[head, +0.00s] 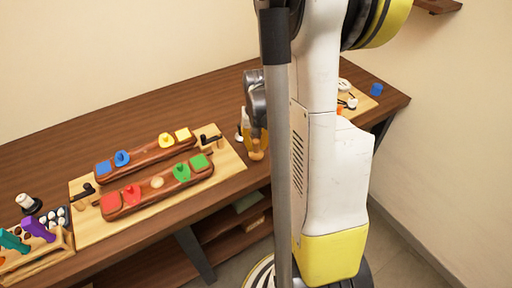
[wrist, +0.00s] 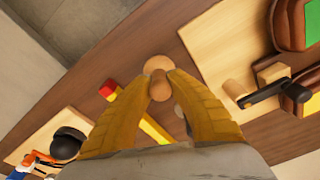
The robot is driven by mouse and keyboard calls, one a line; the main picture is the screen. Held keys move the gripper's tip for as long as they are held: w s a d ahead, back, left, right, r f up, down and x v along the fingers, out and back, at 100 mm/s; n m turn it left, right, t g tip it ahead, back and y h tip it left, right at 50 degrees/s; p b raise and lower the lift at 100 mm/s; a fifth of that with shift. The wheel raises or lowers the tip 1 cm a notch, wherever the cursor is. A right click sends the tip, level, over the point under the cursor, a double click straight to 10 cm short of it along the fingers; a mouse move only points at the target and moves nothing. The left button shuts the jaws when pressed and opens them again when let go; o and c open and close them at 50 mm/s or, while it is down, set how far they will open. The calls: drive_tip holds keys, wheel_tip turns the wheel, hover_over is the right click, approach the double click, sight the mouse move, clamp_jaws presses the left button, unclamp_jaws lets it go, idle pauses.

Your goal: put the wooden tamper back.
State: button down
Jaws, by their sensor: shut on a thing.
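The wooden tamper (wrist: 158,66) is a pale wooden piece with a rounded end, seen between my fingertips in the wrist view. In the head view its rounded end (head: 257,155) shows just below my gripper (head: 255,138). My gripper's yellow fingers (wrist: 160,88) are shut on it. It is held near the front edge of the table, to the right of the fitting board (head: 236,164). Part of the tamper is hidden by the fingers, and I cannot tell its height above the table.
Two dark wooden bars (head: 130,195) with coloured blocks lie on the board. A yellow stick with a red end (wrist: 107,90) lies close to my fingers. A tool tray (head: 60,243) stands at far left. A blue cube (head: 376,89) sits at far right. My arm hides part of the table.

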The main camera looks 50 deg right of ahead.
sight(257, 145)
drive_tip(key=shift+s, duration=0.1)
drive_tip(key=shift+f, duration=0.2)
drive_tip(key=c, duration=1.4)
unclamp_jaws()
drive_tip(key=shift+r, duration=0.1)
drive_tip(key=shift+o, duration=0.2)
wheel_tip(257, 145, up, 12)
drive_tip(key=p, duration=0.5)
drive_tip(key=s+a+r+n+t, duration=0.1)
drive_tip(key=a+r+n+t, duration=0.1)
drive_tip(key=a, duration=0.6)
drive_tip(key=s+a+r+n+t, duration=0.2)
drive_tip(key=a+r+n, duration=0.1)
drive_tip(key=a, duration=0.6)
drive_tip(key=s+a+r+n+t, duration=0.2)
drive_tip(key=a+r, duration=0.2)
drive_tip(key=a, duration=0.4)
drive_tip(key=shift+s+a+r, duration=0.2)
drive_tip(key=shift+a+r, duration=0.05)
drive_tip(key=shift+r, duration=0.15)
